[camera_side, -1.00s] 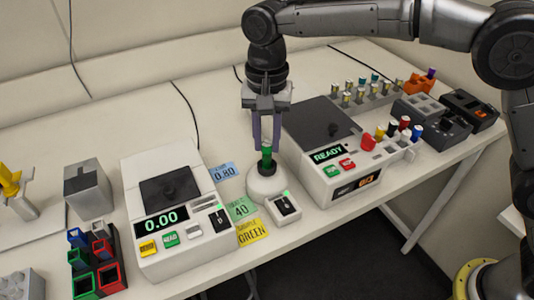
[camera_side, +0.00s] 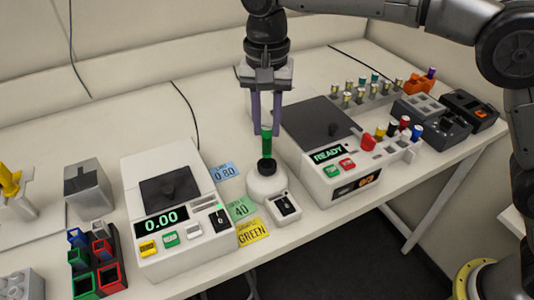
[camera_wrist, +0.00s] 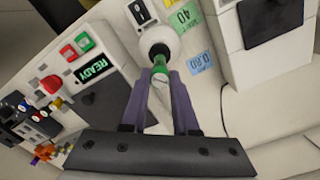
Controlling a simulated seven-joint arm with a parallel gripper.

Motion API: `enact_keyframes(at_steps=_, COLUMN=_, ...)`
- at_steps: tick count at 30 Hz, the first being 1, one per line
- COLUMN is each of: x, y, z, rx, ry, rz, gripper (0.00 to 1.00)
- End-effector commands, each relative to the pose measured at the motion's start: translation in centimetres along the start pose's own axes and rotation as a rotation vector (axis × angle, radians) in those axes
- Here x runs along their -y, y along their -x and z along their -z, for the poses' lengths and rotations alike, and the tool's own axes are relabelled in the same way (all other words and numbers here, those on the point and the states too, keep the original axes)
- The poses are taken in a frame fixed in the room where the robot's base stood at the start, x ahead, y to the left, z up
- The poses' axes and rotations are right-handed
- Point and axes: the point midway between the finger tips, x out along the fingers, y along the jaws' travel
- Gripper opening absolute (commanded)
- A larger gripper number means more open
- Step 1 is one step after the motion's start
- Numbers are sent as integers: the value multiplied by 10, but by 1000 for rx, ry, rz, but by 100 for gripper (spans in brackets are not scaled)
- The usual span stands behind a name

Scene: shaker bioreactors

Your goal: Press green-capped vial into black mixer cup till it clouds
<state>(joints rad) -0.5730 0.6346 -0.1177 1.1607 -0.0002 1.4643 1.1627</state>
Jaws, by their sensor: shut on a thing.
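My gripper (camera_side: 266,132) is shut on the green-capped vial (camera_side: 266,145), which hangs upright below the fingertips. In the wrist view the vial (camera_wrist: 160,73) shows as a green piece with a pale end between the purple fingers. The black mixer cup (camera_side: 266,166) sits on top of the round white mixer (camera_side: 267,185), directly below the vial. The vial's lower end is at or just above the cup's mouth; I cannot tell if they touch. The liquid is too small to judge for cloudiness.
A white reader (camera_side: 172,205) showing 0.00 stands left of the mixer. A larger machine (camera_side: 335,150) showing READY stands close on the right. Coloured note cards (camera_side: 252,232) lie between. Colored tube holders (camera_side: 95,262) stand at far left, a vial rack (camera_side: 365,92) behind right.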

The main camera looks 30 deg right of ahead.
Motion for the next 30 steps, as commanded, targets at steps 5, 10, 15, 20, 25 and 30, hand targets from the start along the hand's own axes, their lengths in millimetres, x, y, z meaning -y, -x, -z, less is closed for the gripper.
enact_keyframes(at_steps=5, x=0, y=10, z=0, rx=-1, ry=0, rz=1, gripper=0)
enact_keyframes(at_steps=10, x=0, y=19, z=0, rx=-1, ry=0, rz=1, gripper=0)
enact_keyframes(at_steps=15, x=0, y=27, z=0, rx=0, ry=0, rz=1, gripper=0)
enact_keyframes(at_steps=20, x=0, y=30, z=0, rx=0, ry=0, rz=0, gripper=0)
enact_keyframes(at_steps=25, x=0, y=30, z=0, rx=0, ry=0, rz=0, gripper=0)
enact_keyframes(at_steps=30, x=0, y=30, z=0, rx=0, ry=0, rz=0, gripper=0)
